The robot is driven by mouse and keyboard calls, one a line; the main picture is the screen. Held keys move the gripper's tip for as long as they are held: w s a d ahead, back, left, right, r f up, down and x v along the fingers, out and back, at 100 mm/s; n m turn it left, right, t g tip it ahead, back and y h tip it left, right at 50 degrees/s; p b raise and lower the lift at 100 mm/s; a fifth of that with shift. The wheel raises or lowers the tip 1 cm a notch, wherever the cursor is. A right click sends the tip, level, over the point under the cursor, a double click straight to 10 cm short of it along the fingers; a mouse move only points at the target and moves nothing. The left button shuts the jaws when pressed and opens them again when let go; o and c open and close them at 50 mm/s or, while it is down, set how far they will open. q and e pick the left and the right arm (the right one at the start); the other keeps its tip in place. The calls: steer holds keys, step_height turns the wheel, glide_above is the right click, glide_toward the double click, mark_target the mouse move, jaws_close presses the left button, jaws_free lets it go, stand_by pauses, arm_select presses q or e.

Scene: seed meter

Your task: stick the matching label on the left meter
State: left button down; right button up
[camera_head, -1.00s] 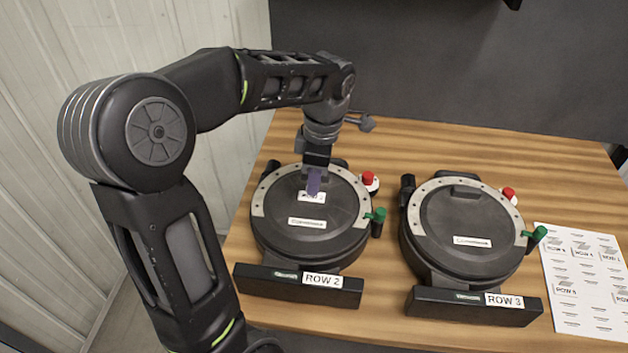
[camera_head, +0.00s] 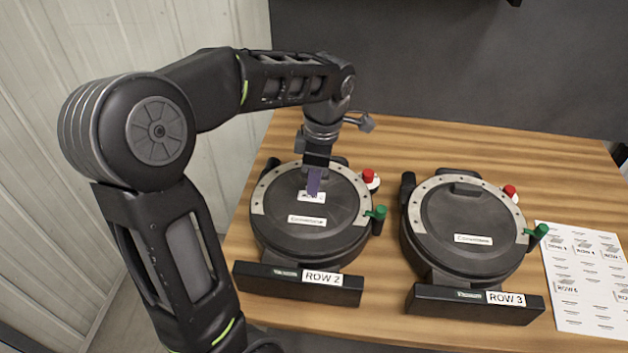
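The left meter (camera_head: 262,222) is a round black drum with a pale metal rim, and its front plate reads ROW 2. The right meter (camera_head: 430,230) looks alike, and its front plate reads ROW 3. My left gripper (camera_head: 314,186) points down over the upper part of the left meter's lid. Its purple fingertips are at a small white label (camera_head: 305,197) and hide part of its text. The label looks flat on the lid, but I cannot tell whether the fingers grip it or press on it. My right gripper is out of view.
The white label sheet (camera_head: 586,300) lies at the table's right edge. Both meters have a red knob and a green lever at their right sides. Bare wooden table (camera_head: 390,290) shows between the meters, and a dark wall stands behind.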

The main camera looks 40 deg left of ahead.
arm_select(q)
steer(key=c, duration=1.6)
jaws_free()
steer(key=shift+r, duration=0.15)
steer(key=shift+r+p, duration=2.6)
steer(key=shift+r, duration=0.75)
